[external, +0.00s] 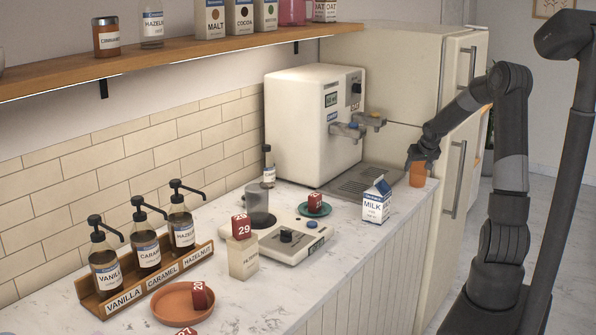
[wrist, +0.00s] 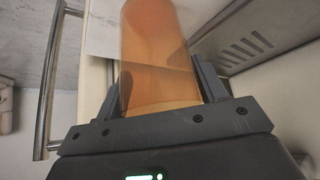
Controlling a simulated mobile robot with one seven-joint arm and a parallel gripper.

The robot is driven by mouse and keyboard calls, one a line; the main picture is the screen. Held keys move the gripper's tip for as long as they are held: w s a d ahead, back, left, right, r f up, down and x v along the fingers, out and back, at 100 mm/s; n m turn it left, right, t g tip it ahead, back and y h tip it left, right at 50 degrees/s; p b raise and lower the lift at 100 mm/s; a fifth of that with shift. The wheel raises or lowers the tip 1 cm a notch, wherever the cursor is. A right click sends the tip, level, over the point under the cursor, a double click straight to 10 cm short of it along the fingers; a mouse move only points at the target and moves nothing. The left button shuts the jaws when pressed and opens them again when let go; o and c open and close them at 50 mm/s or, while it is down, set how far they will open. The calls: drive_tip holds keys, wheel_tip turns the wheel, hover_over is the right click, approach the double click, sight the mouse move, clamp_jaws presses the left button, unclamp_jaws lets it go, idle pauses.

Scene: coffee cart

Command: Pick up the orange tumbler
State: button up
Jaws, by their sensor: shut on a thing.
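The orange tumbler (external: 418,174) is at the far right end of the counter, beside the drip tray of the white coffee machine. My gripper (external: 424,158) reaches down to it from above and is shut on it. In the wrist view the translucent orange tumbler (wrist: 155,60) fills the space between the two dark fingers of my gripper (wrist: 162,95). I cannot tell for sure whether its base touches the counter.
The milk carton (external: 377,200) stands just left of the tumbler. The fridge (external: 400,75) with metal handles stands close by. The counter edge (external: 400,212) is near.

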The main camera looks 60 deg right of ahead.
drive_tip(key=c, duration=0.3)
